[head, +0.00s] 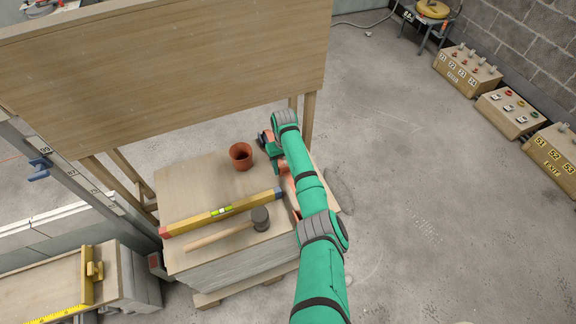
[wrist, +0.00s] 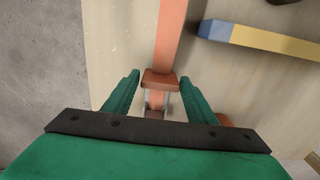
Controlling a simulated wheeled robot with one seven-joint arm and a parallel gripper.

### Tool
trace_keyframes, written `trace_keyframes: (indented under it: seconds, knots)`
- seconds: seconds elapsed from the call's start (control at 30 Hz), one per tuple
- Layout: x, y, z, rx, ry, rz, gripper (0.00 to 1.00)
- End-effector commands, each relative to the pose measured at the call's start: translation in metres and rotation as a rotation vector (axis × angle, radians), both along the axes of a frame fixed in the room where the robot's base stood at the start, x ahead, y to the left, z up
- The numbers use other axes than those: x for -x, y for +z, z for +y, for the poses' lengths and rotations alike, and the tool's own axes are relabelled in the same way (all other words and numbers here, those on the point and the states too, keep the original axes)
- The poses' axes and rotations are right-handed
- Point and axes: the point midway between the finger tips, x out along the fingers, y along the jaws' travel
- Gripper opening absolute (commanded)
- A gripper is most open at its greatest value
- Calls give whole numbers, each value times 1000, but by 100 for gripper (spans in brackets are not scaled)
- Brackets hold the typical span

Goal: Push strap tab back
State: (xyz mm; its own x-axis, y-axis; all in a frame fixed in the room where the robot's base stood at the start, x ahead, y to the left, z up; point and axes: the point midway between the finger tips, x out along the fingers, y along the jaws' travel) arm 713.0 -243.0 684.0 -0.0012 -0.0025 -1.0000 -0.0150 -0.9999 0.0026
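An orange strap (wrist: 168,40) runs up the middle of the wrist view over a pale wooden surface. A brown-orange tab (wrist: 159,82) sits across the strap, with a metal-looking buckle part (wrist: 155,100) just below it. My gripper (wrist: 160,76) is open, with one green finger on each side of the tab; gaps show between the fingers and the tab. In the head view, my gripper (head: 268,146) is at the right edge of the board stack (head: 205,178), and my arm hides most of the strap and the tab.
A spirit level (head: 222,211), a mallet (head: 258,220) and a terracotta pot (head: 241,156) lie or stand on the stack left of my arm. A large upright wooden panel (head: 170,65) rises behind. The concrete floor to the right is open, with numbered control boxes (head: 467,72) beyond.

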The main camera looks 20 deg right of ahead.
Motion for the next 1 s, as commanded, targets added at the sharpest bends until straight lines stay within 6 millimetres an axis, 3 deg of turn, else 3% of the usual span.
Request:
trace_keyframes:
  seconds: [0.57,1.0]
  knots:
    - [4,8,-11,-2,-15,-2,52]
    - [4,84,-8,-2,-11,-3,52]
